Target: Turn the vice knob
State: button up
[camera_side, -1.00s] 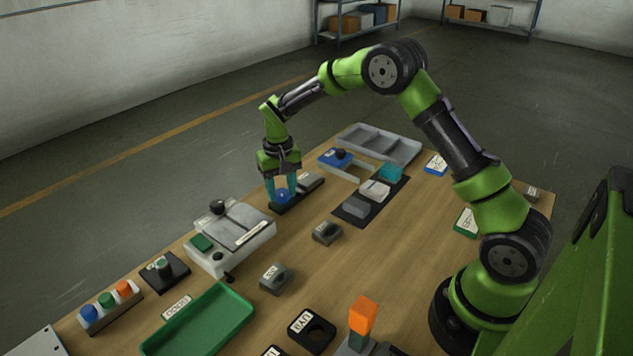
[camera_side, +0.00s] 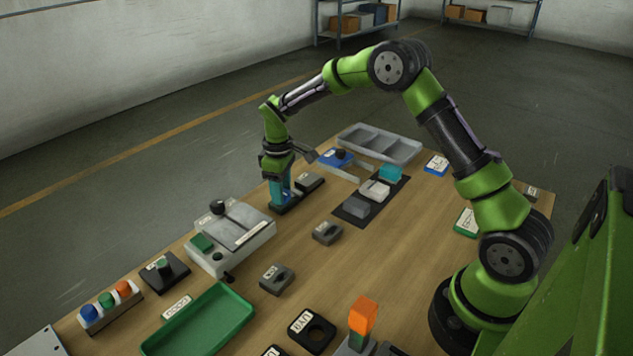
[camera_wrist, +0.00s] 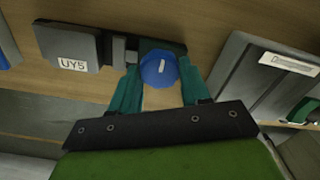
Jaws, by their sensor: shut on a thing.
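The vice knob (camera_wrist: 158,68) is a round blue knob with a white mark on top, standing at one end of the dark vice. The vice has a grey block (camera_wrist: 72,46) labelled UY5, also seen in the side view (camera_side: 310,182). My gripper (camera_wrist: 159,75) points down at the vice, its two teal fingers on either side of the knob and shut on it. In the side view my gripper (camera_side: 280,196) is over the vice's near-left end, and its fingers mostly hide the knob.
A grey machine with a black knob (camera_side: 217,207) stands close to the left of the vice. A dark mat (camera_side: 343,214) with several blocks and a grey compartment tray (camera_side: 412,157) lie to the right. A small grey block (camera_side: 327,233) sits in front. Bare wood lies between them.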

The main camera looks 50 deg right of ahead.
jog(key=shift+n, duration=0.6)
jog(key=o, duration=1.1)
jog(key=shift+c, duration=0.2)
jog(key=shift+r, duration=0.1)
notch_tip(320, 180, up, 17)
